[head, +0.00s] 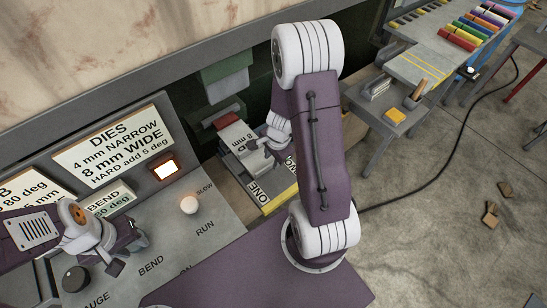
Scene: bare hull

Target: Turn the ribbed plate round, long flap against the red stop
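I cannot make out a ribbed plate with a long flap in the head view. A small red piece (228,115) shows at the far end of a pale block marked "8 mm" (238,134); I cannot tell whether it is the red stop. My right gripper (263,152) is over the lettered, yellow-edged board beside that block, partly hidden by my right arm. Its fingers are too small to tell whether they hold anything. My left gripper (128,253) is above the control panel at lower left, fingers apart and empty.
The sloped control panel (165,245) has a dark knob (76,279), a pale round knob (189,204) and a lit orange lamp (166,170). A "DIES" sign (114,146) stands behind it. A side bench (372,112) is at right. A cable (455,150) crosses the floor.

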